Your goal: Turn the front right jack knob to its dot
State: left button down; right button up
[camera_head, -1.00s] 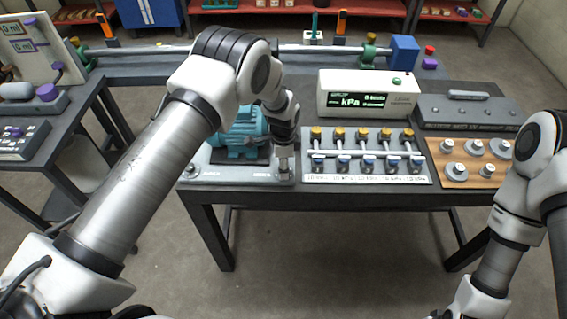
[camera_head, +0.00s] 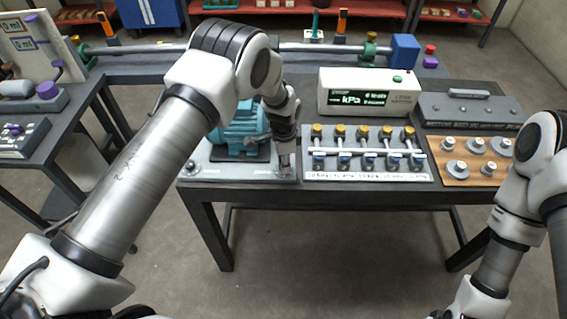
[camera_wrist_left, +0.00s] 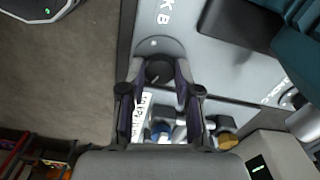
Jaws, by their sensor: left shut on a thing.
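The teal motor (camera_head: 240,133) stands on a grey base plate (camera_head: 215,172) on the bench. My left gripper (camera_head: 284,168) points down at the plate's front right corner and largely hides the front right jack knob in the head view. In the left wrist view the dark round knob (camera_wrist_left: 158,72) sits between the fingertips of the left gripper (camera_wrist_left: 160,76), which is shut on it. A small pale dot (camera_wrist_left: 153,43) shows on the plate just beyond the knob. My right arm is at the right; its gripper is out of view.
Right of the plate is a panel (camera_head: 420,173) of brass and blue valves, with a kPa display box (camera_head: 325,97) behind it. A wooden board (camera_head: 437,147) with several metal discs lies further right. The floor before the bench is clear.

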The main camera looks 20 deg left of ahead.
pick_arm(q)
jog(key=shift+s+f+n+b, duration=0.2)
jog(key=shift+f+n+b, duration=0.25)
jog(key=shift+n+b, duration=0.55)
jog(key=n+b, duration=0.1)
jog(key=n, duration=0.2)
jog(key=n+b, duration=0.1)
jog(key=n, duration=0.3)
jog(key=shift+d+r+n+b, duration=0.1)
jog(key=shift+r+n+b, duration=0.05)
jog(key=shift+n+b, duration=0.2)
jog(key=shift+n, duration=0.25)
jog(key=c, duration=0.8)
grip_release()
jog(key=shift+w+r, duration=0.1)
jog(key=shift+w, duration=0.05)
jog(key=shift+r, duration=0.1)
